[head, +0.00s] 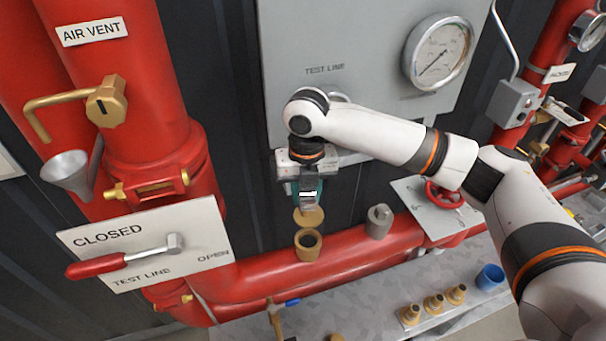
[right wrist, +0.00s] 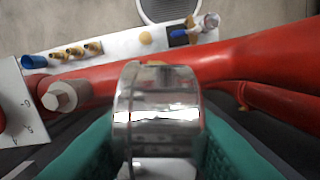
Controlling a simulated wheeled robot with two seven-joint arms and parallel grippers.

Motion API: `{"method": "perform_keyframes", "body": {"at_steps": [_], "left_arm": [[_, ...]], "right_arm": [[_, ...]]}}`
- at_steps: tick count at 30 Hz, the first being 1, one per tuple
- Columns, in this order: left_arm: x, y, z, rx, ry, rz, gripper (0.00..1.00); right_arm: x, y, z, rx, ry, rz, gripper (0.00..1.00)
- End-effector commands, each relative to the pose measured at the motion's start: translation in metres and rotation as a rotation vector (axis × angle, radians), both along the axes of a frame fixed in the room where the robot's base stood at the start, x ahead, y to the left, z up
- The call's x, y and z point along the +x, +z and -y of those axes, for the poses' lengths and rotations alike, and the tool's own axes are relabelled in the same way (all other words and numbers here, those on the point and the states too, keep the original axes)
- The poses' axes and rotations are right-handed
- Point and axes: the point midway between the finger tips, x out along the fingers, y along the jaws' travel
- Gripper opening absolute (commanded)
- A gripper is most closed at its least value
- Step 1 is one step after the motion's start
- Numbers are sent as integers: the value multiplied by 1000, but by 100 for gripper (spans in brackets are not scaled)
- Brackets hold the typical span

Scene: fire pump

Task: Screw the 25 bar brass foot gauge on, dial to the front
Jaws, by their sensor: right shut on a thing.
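My right gripper (head: 306,190) hangs in front of the grey panel, pointing down. Its teal finger pads (right wrist: 85,150) are shut on a shiny chrome round body (right wrist: 158,100), apparently the gauge, which shows only as a small silver piece (head: 307,201) in the head view. The dial face cannot be made out. A flat brass-coloured piece (head: 309,217) shows just below the grip; I cannot tell whether it belongs to the gauge. Below it, an open brass socket (head: 308,246) stands on the red pipe. A gap shows between them in the picture. My left gripper is not in view.
A grey hex fitting (head: 379,222) stands on the red pipe (head: 260,271) right of the socket. A large gauge (head: 439,52) is on the panel. The bench below holds several brass fittings (head: 433,305) and a blue cup (head: 490,278). A red-handled lever (head: 98,265) is at left.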

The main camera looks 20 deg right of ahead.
Motion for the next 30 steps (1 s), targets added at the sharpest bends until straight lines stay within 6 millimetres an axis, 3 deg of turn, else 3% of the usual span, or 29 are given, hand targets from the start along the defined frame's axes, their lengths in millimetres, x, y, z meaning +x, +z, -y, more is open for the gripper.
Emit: {"method": "perform_keyframes", "body": {"at_steps": [7, 14, 21, 30], "left_arm": [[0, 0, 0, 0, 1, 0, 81], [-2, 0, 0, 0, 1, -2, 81], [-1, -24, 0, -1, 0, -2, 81], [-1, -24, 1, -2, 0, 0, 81]], "right_arm": [[1, -6, 0, 0, 14, 0, 1], [0, -24, 0, -1, 13, -1, 1], [0, -53, 0, 1, 13, 2, 1], [0, -68, 0, 0, 12, 1, 1]]}}
